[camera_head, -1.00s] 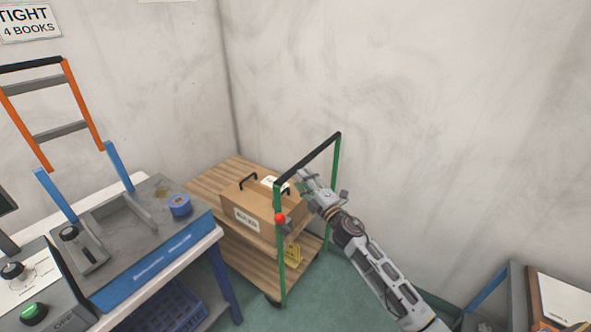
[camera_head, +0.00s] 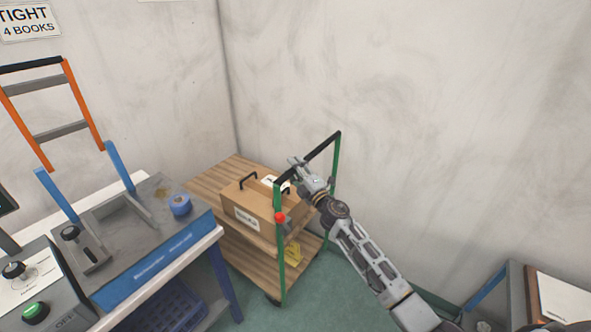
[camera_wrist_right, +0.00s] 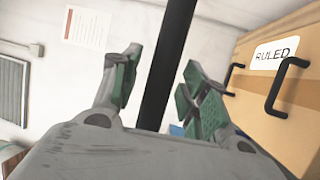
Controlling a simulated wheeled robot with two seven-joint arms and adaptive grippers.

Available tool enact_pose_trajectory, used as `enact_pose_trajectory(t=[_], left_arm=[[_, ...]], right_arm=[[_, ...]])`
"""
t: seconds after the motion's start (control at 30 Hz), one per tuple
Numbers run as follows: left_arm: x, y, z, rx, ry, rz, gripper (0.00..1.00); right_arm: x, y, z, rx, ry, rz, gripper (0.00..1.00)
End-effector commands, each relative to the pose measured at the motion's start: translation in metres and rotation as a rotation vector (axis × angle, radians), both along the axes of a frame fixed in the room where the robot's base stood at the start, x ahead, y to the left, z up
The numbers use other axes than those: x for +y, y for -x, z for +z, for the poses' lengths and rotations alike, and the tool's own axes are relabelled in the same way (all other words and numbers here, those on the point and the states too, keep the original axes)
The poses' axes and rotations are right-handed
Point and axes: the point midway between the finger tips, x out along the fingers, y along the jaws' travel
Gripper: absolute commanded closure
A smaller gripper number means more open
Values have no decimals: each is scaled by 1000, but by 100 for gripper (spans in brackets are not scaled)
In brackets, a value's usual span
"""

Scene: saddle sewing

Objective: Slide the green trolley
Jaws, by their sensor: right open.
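The green trolley has wooden shelves (camera_head: 212,182) and a green upright frame (camera_head: 281,262) with a black top bar (camera_head: 326,146). It stands in the corner by the wall. My right gripper (camera_head: 293,168) is open at the trolley's handle. In the right wrist view the black bar (camera_wrist_right: 168,70) passes between the spread fingers of my right gripper (camera_wrist_right: 160,85), with gaps visible beside it. A red ball (camera_head: 280,218) shows on the near green post. My left gripper is not in view.
A cardboard box labelled RULED (camera_head: 263,203) with black handles sits on the trolley's upper shelf; it also shows in the right wrist view (camera_wrist_right: 300,110). A bench with a blue-sided machine (camera_head: 150,270) stands left of the trolley. Green floor (camera_head: 345,295) is clear at front right.

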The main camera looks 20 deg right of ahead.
Motion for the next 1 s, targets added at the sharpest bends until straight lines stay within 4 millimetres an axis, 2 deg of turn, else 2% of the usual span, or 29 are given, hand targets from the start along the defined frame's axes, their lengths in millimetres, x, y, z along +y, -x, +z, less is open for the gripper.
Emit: enact_pose_trajectory(t=[0.23, 0.5, 0.6, 0.83, 1.0], left_arm=[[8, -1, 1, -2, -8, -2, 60], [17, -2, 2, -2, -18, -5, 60], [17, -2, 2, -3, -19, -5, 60], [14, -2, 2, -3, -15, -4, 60], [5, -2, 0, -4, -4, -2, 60]], right_arm=[[0, 0, 0, 0, 0, 0, 56], [0, 0, 0, 0, 0, 0, 90], [0, 0, 0, 0, 0, 0, 100], [0, 0, 0, 0, 0, 0, 100], [-5, 0, -1, 2, 1, 0, 100]])
